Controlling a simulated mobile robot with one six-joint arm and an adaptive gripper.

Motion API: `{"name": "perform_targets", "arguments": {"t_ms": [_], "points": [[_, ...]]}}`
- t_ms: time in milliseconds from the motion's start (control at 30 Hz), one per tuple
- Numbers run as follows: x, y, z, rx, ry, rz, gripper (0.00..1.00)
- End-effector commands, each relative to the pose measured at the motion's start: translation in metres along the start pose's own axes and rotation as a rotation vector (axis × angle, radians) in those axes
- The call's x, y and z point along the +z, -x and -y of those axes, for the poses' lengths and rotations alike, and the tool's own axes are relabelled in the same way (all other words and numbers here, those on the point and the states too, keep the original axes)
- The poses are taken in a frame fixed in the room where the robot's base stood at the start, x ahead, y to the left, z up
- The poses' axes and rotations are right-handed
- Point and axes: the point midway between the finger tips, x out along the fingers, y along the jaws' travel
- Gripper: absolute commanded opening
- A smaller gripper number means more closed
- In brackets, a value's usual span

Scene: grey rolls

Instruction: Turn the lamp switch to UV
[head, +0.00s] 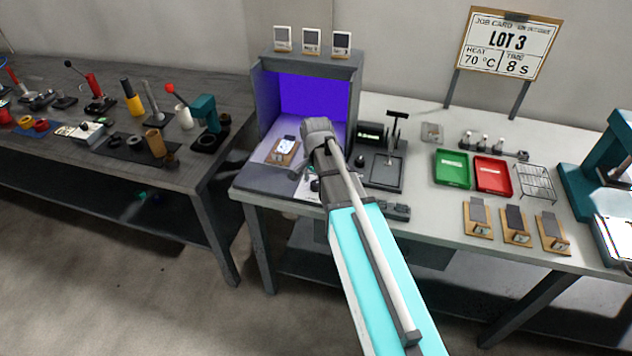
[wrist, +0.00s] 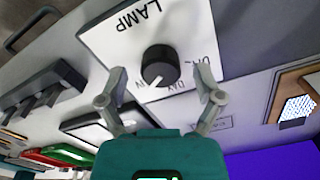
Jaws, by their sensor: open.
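The lamp switch is a round black knob (wrist: 160,65) on a white plate marked LAMP (wrist: 110,42), seen upside down in the wrist view. My gripper (wrist: 161,82) is open, with one finger on each side of the knob; contact is not visible. In the head view my gripper (head: 305,172) is over the front of the booth (head: 355,85), partly hiding the plate (head: 307,188).
The booth glows blue-violet inside; a wooden holder with a card (head: 284,150) lies in it. To the right are a black stand (head: 385,172), a green tray (head: 452,168) and a red tray (head: 492,175). A job card (head: 508,42) reads LOT 3, 70 °C, 8 s.

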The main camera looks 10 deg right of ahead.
Motion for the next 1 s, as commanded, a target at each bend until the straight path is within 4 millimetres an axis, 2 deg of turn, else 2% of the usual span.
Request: {"name": "perform_targets", "arguments": {"t_ms": [467,1000], "points": [[-0.0006,0.0002,0.0005,-0.001,0.037,-0.001,0.85],[-0.0006,0.0002,0.0005,-0.001,0.347,-0.001,0.85]]}}
